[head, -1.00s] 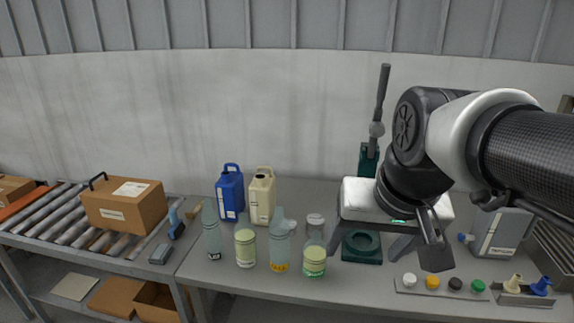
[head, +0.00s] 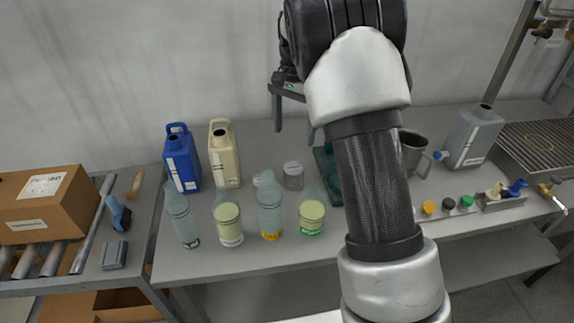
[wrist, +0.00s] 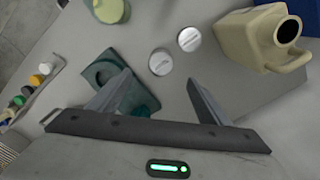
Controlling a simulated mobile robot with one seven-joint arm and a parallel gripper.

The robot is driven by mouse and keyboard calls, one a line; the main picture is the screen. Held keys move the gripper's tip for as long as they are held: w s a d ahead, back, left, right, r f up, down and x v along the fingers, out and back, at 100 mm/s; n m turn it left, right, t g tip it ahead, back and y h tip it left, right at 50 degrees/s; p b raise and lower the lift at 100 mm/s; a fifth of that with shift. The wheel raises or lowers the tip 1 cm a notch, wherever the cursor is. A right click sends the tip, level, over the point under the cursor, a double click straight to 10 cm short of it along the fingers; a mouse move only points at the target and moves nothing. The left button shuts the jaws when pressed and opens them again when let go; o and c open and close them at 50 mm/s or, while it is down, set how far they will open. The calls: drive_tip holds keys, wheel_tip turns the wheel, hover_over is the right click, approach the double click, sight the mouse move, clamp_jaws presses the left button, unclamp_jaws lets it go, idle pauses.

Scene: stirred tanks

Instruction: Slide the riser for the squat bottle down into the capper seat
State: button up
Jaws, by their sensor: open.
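Two grey round pieces with pale tops, apparently the risers, stand behind the bottles: a taller one (head: 293,176) and a lower one (head: 264,178), partly behind a bottle. In the wrist view they show as two pale discs (wrist: 189,39) (wrist: 160,62); which is for the squat bottle I cannot tell. The dark green capper (head: 326,170) is mostly hidden by my arm in the head view. Its round seat shows in the wrist view (wrist: 103,73), partly behind a finger. My gripper (head: 293,122) is open and empty above the table; its fingers (wrist: 155,87) are apart, clear of both discs.
Several bottles stand along the front edge, including a short green-labelled one (head: 311,217). A blue jug (head: 182,160) and a cream jug (head: 224,155) stand behind. Coloured caps (head: 448,204), a metal mug (head: 413,150) and a grey can (head: 472,137) are at right. A conveyor carries a box (head: 42,205).

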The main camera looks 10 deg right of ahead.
sight(294, 167)
drive_tip(key=f, duration=1.1)
drive_tip(key=shift+w+f, duration=0.2)
drive_tip(key=shift+f, duration=0.15)
drive_tip(key=shift+w+d+f, duration=0.1)
drive_tip(key=shift+w+f, duration=0.05)
drive_tip(key=shift+f, duration=1.45)
drive_tip(key=shift+w+d+f, duration=0.1)
drive_tip(key=shift+w+f, duration=0.05)
drive_tip(key=shift+f, duration=1.4)
drive_tip(key=shift+r, duration=0.1)
drive_tip(key=c, duration=1.4)
